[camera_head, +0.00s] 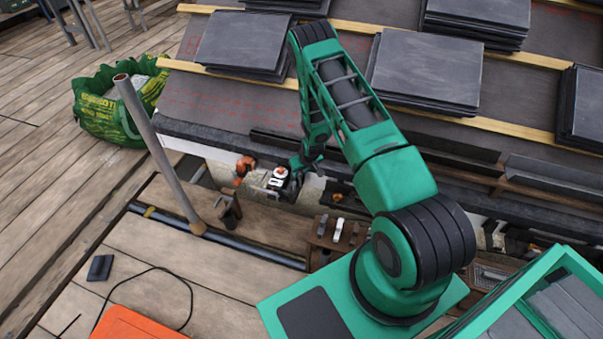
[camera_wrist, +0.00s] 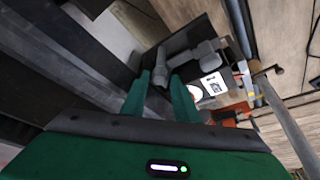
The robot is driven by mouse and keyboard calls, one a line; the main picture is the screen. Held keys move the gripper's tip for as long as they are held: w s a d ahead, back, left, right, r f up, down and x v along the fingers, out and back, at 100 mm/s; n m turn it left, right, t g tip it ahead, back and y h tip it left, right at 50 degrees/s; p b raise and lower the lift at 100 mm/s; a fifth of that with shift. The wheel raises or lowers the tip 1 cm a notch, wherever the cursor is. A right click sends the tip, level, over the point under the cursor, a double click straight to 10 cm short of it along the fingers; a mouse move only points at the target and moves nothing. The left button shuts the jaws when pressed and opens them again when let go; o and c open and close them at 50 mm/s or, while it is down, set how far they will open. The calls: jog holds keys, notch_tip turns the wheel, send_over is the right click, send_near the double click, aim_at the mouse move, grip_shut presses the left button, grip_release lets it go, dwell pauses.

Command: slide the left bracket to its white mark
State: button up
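My gripper (camera_head: 296,178) is low at the white board under the roof edge, partly hidden by my arm in the head view. In the wrist view its two green fingers (camera_wrist: 161,80) stand apart. A grey, hook-shaped metal piece (camera_wrist: 190,56) that may be the left bracket lies just beyond the fingertips. I cannot tell whether they touch it. Just left of the gripper is an orange and white device (camera_head: 278,176), whose white label (camera_wrist: 212,85) shows in the wrist view. I cannot make out the bracket's white mark with certainty.
A grey pole (camera_head: 160,155) leans over the deck left of my gripper. A brown bench (camera_head: 338,232) with small parts stands in front. A dark pipe (camera_head: 270,253) lies along the planks. Slate stacks (camera_head: 425,72) sit on the roof. A green bag (camera_head: 108,112) stands left.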

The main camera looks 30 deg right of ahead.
jog(key=v, duration=0.9)
jog(key=shift+r, duration=0.3)
jog(key=shift+s, duration=0.1)
jog(key=s+d+r+m+g, duration=0.1)
jog(key=s+r, duration=0.4)
jog(key=r, duration=0.5)
jog(key=s+d+r+m+g+h, duration=0.15)
jog(key=s+r, duration=0.25)
jog(key=r, duration=0.6)
jog(key=s+d+r+y, duration=0.15)
jog(key=s+r, duration=0.35)
jog(key=r, duration=0.5)
jog(key=s+a+r+m, duration=0.1)
jog(key=s+r, duration=0.3)
jog(key=s, duration=0.5)
jog(key=s+a+r+m+g, duration=0.1)
jog(key=s+a+r, duration=0.1)
jog(key=s+r, duration=0.3)
jog(key=s+a+r+m+g, duration=0.1)
jog(key=s+r, duration=0.4)
jog(key=s, duration=0.8)
jog(key=shift+s+a, duration=0.25)
jog(key=shift+a, duration=0.35)
